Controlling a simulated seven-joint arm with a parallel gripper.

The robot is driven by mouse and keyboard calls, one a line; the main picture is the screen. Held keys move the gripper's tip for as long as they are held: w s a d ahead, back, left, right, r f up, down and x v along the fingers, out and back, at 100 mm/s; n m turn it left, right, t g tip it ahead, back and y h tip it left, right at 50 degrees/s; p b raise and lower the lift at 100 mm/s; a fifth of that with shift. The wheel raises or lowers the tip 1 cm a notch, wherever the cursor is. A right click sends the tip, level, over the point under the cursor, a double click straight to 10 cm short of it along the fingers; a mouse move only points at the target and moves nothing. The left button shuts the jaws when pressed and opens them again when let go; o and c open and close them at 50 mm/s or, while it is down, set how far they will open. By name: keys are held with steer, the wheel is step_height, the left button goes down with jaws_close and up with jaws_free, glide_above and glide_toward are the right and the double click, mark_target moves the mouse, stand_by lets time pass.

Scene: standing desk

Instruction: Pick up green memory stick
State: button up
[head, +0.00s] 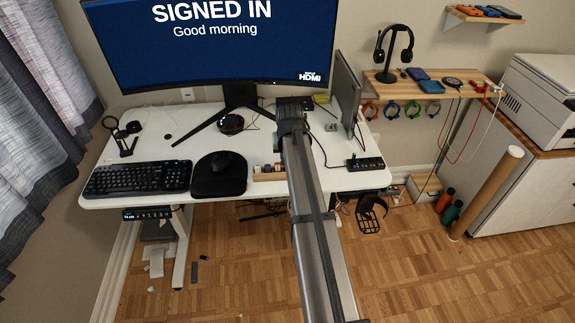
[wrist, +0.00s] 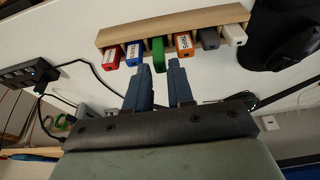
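The green memory stick (wrist: 158,54) stands in a slot of a small wooden holder (wrist: 175,23) in the wrist view, between a blue stick (wrist: 134,54) and an orange stick (wrist: 183,46). My gripper (wrist: 158,67) is open and empty. Its two fingertips are just short of the green stick, with the gap roughly in line with it. How far apart they are in depth I cannot tell. In the head view the holder (head: 268,177) is at the desk's front edge, left of my arm. The arm hides the gripper and the green stick there.
A red stick (wrist: 110,57), a grey stick (wrist: 209,38) and a white stick (wrist: 235,34) share the holder. The mouse mat (head: 219,180) lies left of it. A black power strip (head: 365,163) is to the right on the desk. The monitor (head: 215,45) stands behind.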

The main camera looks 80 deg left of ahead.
steer(key=shift+x, duration=1.15)
jaws_close()
